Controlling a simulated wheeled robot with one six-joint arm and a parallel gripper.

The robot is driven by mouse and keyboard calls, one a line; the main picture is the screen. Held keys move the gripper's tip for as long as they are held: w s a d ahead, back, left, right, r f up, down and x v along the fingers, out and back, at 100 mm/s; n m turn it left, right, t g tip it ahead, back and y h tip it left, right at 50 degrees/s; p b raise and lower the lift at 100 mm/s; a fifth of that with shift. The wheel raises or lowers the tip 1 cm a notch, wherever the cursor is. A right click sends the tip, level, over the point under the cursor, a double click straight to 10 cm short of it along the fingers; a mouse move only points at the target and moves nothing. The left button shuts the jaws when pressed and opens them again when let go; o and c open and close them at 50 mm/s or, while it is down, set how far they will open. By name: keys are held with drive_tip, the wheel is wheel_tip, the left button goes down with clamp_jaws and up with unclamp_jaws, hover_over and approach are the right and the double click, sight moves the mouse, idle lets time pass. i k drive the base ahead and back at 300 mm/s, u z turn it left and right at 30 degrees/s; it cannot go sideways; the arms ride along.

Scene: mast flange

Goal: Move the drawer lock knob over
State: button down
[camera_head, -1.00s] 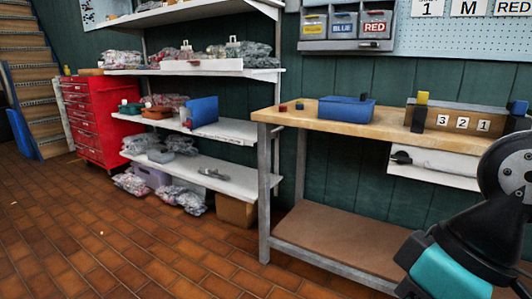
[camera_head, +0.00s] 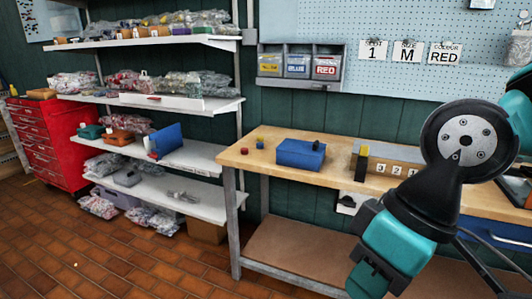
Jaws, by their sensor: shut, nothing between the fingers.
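My arm's black and teal links fill the right side of the head view, in front of the bench. My gripper's fingers do not show. To the right of my arm, a blue drawer front (camera_head: 497,232) shows under the bench top.
A wall rack (camera_head: 298,68) and cards hang above. Shelves (camera_head: 190,155) and a red cabinet (camera_head: 50,140) stand left. The tiled floor (camera_head: 120,255) is clear.

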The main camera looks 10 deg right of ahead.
sight(347, 201)
drive_tip(key=z, duration=0.5)
drive_tip(key=k, duration=0.5)
drive_tip(key=u, duration=1.5)
drive_tip(key=i, duration=1.3)
drive_tip(key=z, duration=1)
